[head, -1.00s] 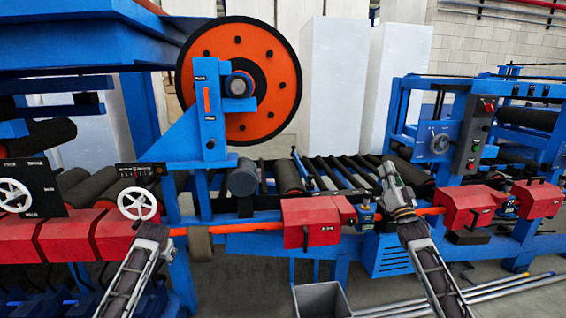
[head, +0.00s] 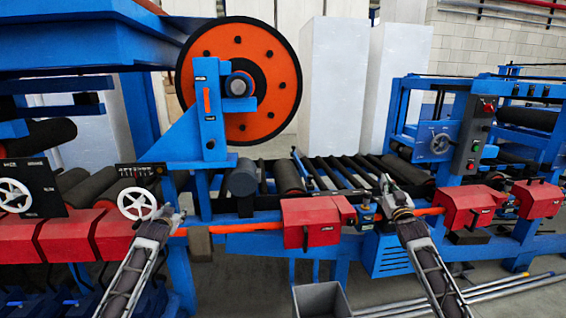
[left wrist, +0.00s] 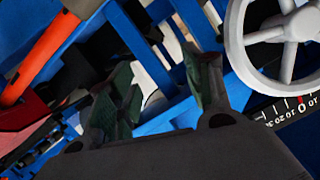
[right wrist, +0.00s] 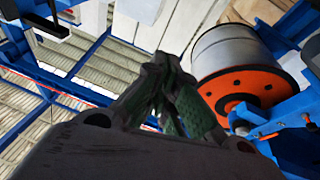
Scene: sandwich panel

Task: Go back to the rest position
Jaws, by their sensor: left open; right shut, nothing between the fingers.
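My left gripper (head: 174,217) is in front of the blue and red machine, just right of and below a white handwheel (head: 137,203). In the left wrist view its two fingers (left wrist: 158,85) stand apart with nothing held between them, and a white handwheel (left wrist: 240,38) shows to their right. My right gripper (head: 385,182) is raised in front of the roller conveyor, above the orange rail. In the right wrist view its fingers (right wrist: 165,85) are together and empty, pointing up towards the ceiling.
The big orange wheel (head: 247,70) stands behind, between the arms. A control box with buttons (head: 473,134) is right of my right gripper. A grey bin (head: 320,300) is on the floor between the arms.

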